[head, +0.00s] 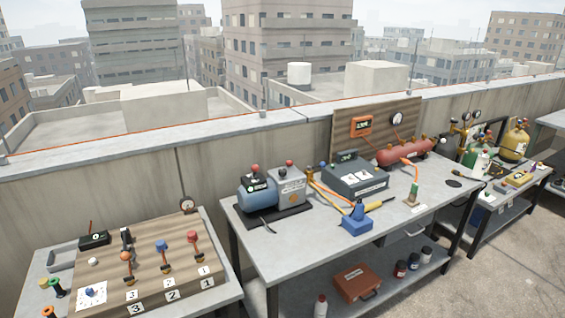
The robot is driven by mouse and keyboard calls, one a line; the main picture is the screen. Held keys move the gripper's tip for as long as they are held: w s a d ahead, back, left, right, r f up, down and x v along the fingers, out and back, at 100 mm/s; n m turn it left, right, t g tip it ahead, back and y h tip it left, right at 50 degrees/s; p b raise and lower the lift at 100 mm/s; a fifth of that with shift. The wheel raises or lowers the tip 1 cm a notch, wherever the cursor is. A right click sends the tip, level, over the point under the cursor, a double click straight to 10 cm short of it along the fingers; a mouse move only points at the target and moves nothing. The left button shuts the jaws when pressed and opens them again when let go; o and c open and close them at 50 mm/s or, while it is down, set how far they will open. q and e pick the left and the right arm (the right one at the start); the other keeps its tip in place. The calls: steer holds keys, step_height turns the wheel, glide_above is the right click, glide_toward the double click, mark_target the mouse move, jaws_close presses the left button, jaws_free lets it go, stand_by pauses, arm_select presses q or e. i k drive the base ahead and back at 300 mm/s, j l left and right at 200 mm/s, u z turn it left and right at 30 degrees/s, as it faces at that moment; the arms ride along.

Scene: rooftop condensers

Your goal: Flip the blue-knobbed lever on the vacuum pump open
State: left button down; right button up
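The vacuum pump, with a blue motor (257,197) and a grey box body (291,187), stands on a dark base on the middle bench. Two red knobs show on its top. A brass fitting (311,177) with orange-yellow hose is at its right side. A small blue knob (322,166) shows just right of this fitting; it is too small to tell how its lever is set or whether it belongs to the pump. Neither of my grippers is in view.
The left bench holds a wooden board (200,268) with numbered levers, one blue-knobbed (160,246). Right of the pump are a dark grey case (355,178), a blue block (357,225) and a red tank (408,152). The middle bench's front left (285,247) is clear.

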mark_target(323, 164)
steer(key=i+l+u, duration=0.3)
steer(key=l, duration=0.35)
steer(key=l+u, duration=0.3)
steer(key=l, duration=0.3)
steer(key=i+l+u, duration=0.1)
steer(key=l+u, duration=0.2)
steer(key=l, duration=0.4)
steer(key=i+l, duration=0.1)
steer(key=l, duration=1.75)
steer(key=i+j+z, duration=0.15)
steer(key=i, duration=0.2)
steer(key=i+j+z, duration=0.2)
steer(key=i+j, duration=0.05)
steer(key=i, duration=0.1)
